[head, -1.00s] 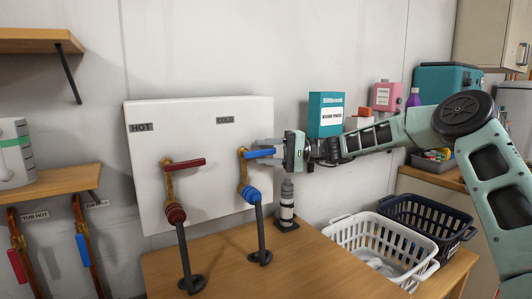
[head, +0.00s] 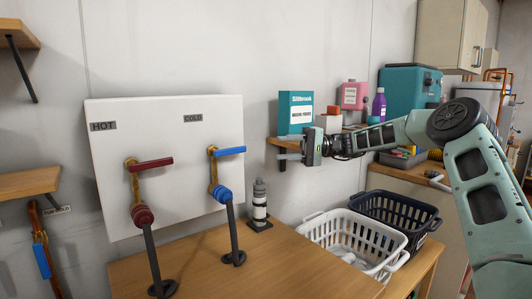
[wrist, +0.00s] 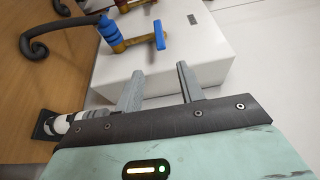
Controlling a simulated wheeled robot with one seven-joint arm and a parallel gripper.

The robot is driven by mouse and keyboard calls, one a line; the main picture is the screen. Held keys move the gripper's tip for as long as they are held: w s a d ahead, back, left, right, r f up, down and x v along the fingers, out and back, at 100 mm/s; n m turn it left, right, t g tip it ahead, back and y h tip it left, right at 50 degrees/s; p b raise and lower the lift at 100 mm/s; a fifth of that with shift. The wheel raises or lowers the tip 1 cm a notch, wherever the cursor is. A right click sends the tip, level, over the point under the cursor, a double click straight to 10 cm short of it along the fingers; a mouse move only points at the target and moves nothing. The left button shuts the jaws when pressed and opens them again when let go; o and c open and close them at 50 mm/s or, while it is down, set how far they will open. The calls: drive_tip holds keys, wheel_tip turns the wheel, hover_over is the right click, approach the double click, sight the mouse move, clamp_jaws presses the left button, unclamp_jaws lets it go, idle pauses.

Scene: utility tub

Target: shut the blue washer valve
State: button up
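The blue valve lever (head: 230,151) is on the white panel under the COLD label. It points right, nearly level, across its upright brass body (head: 214,172), with a blue hose fitting below. In the wrist view the blue lever (wrist: 159,36) lies beyond the fingertips. My gripper (head: 280,150) is to the right of the lever, apart from it, with fingers pointing left. In the wrist view my gripper (wrist: 158,70) shows two spread fingers with nothing between them.
The red lever (head: 152,163) is left of the blue one, under HOT. A grey-and-white cylinder (head: 260,204) stands on the wooden counter below my gripper. A teal box (head: 296,112) stands on a shelf behind it. A white basket (head: 345,244) is at right.

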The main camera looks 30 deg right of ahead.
drive_tip(key=shift+s+d, duration=0.15)
drive_tip(key=shift+d, duration=0.55)
drive_tip(key=shift+s+d, duration=0.15)
drive_tip(key=shift+d, duration=0.55)
drive_tip(key=s+a+f+n+g+h, duration=0.15)
drive_tip(key=s+a, duration=0.25)
drive_tip(key=a, duration=0.5)
drive_tip(key=s+a+f+n+g+h+p, duration=0.1)
drive_tip(key=s+a+f+g+h, duration=0.25)
drive_tip(key=a, duration=0.55)
drive_tip(key=s+a+f+n+g+h, duration=0.1)
drive_tip(key=s+a+f+g+h, duration=0.1)
drive_tip(key=s+a, duration=0.5)
drive_tip(key=s+a+f+n+h+p, duration=0.1)
drive_tip(key=s+a+f+n+h, duration=0.2)
drive_tip(key=s, duration=0.5)
drive_tip(key=s+a+f+h, duration=0.2)
drive_tip(key=s+a+h, duration=0.3)
drive_tip(key=s, duration=0.3)
drive_tip(key=s+d+f+n+t+h, duration=0.2)
drive_tip(key=s+d, duration=0.3)
drive_tip(key=s, duration=0.5)
drive_tip(key=shift+s+n+t+p, duration=0.4)
drive_tip(key=shift+n+t+p, duration=0.05)
drive_tip(key=shift+n+t, duration=0.35)
